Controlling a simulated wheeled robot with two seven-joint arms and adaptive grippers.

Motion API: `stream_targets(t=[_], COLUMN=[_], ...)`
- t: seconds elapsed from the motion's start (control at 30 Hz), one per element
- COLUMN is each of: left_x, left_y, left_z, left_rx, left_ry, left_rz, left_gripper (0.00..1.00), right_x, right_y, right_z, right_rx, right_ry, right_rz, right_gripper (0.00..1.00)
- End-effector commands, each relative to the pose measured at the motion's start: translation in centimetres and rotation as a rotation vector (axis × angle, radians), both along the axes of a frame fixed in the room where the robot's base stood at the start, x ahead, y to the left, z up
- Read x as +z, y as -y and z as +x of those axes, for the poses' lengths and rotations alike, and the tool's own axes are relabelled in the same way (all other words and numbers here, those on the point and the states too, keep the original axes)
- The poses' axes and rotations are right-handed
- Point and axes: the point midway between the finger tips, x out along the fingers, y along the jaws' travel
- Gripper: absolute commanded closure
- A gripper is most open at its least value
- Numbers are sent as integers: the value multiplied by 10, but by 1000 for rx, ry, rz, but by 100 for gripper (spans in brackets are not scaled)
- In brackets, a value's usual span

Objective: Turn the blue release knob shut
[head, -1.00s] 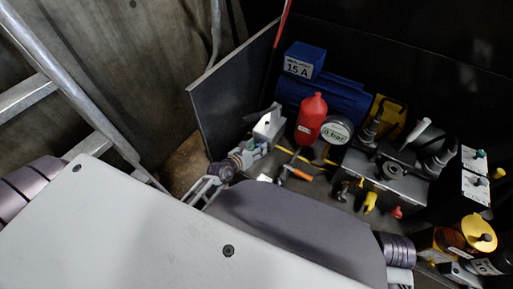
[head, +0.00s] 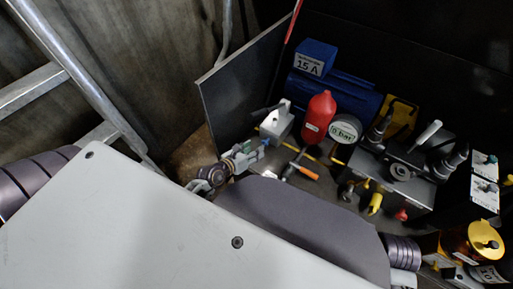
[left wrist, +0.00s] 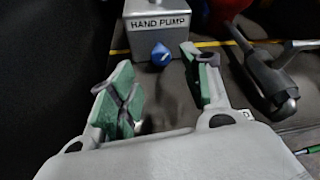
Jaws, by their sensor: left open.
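The blue release knob (left wrist: 160,54) is on the lower front of a grey box labelled HAND PUMP (left wrist: 157,24) in the left wrist view. My left gripper (left wrist: 155,62) is open, with its green-padded fingers spread to either side of the knob in that picture. The jaws hold nothing, and I see no contact with the knob. In the head view the hand pump (head: 277,121) stands at the left end of the equipment, and my left gripper (head: 250,157) is just in front of it. My right gripper is not in view.
A red bottle (head: 319,117) and a pressure gauge (head: 345,129) stand right of the pump. An orange-handled tool (head: 303,170) lies in front. A grey panel (head: 240,92) rises behind on the left. A dark valve block (head: 385,175) stands further right.

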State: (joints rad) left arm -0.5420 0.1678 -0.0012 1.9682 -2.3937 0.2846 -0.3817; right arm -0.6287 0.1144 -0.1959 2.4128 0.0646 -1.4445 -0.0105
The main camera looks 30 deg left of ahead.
Motion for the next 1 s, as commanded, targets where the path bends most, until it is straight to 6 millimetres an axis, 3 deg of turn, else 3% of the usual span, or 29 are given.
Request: stream_targets(t=[0.5,1.0], left_x=[15,18], left_y=[-9,-10], left_z=[-38,-44], left_rx=[-1,-1], left_ry=[-1,0], left_rz=[1,0], left_gripper=[52,52], right_x=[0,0], right_y=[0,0], right_z=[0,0], right_rx=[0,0], right_ry=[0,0], right_rz=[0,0], right_gripper=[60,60])
